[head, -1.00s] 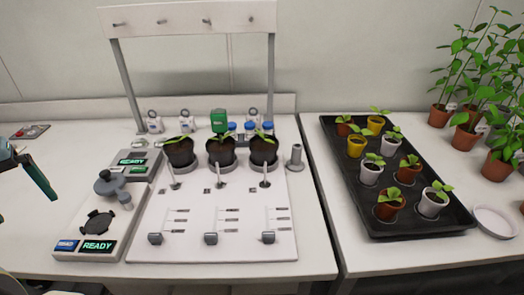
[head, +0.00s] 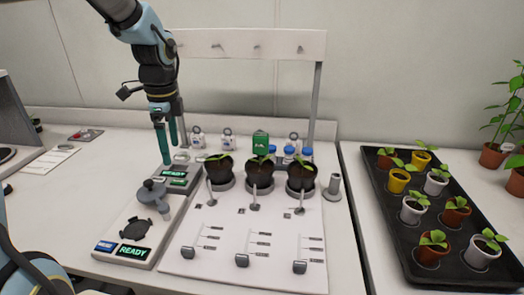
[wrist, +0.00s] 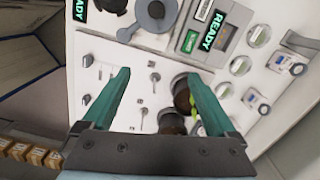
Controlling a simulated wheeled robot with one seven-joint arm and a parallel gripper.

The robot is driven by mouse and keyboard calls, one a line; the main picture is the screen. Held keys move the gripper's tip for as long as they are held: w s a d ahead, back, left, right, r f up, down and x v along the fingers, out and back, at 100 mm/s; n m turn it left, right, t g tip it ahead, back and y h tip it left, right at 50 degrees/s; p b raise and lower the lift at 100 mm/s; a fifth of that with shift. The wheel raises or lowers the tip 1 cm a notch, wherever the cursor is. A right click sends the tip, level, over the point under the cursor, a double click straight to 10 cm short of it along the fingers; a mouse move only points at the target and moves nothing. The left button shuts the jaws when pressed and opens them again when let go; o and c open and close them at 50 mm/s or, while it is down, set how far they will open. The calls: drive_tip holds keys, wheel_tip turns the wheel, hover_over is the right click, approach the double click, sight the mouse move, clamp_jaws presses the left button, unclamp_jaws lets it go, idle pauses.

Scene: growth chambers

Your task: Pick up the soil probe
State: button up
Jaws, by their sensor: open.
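A green block with a white mark (head: 261,142), which looks like the head of the soil probe, stands upright at the middle dark pot (head: 259,176) in the head view. Its lower part is hidden by the pot and plant, so I cannot tell whether it is in the soil or behind the pot. My gripper (head: 170,154) hangs to its left, fingers pointing down, near the back of the left-hand instrument. In the wrist view my gripper (wrist: 157,75) is open, with nothing between its teal fingers. The probe is not clearly seen there.
Dark potted seedlings (head: 219,169) stand on the white panel with levers. An upright grey holder (head: 333,187) is to their right. A white frame with hooks (head: 240,43) rises behind. A black tray (head: 447,231) of small pots is at the right. The left bench is mostly clear.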

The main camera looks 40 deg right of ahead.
drive_tip(key=s+d+r+m, duration=0.1)
drive_tip(key=s+d+m, duration=0.1)
drive_tip(key=d+m, duration=1.1)
wheel_tip(320, 180, up, 2)
drive_tip(key=m, duration=0.7)
hover_over(260, 134)
drive_tip(key=shift+s+a, duration=0.1)
drive_tip(key=shift+a, duration=0.1)
drive_tip(key=shift+m, duration=0.3)
wheel_tip(260, 134, down, 5)
drive_tip(key=shift+d+p, duration=0.1)
drive_tip(key=shift+p, duration=0.9)
drive_tip(key=shift+d+f+p, duration=0.15)
drive_tip(key=shift+f+p, duration=1.35)
drive_tip(key=shift+f, duration=1.25)
clamp_jaws()
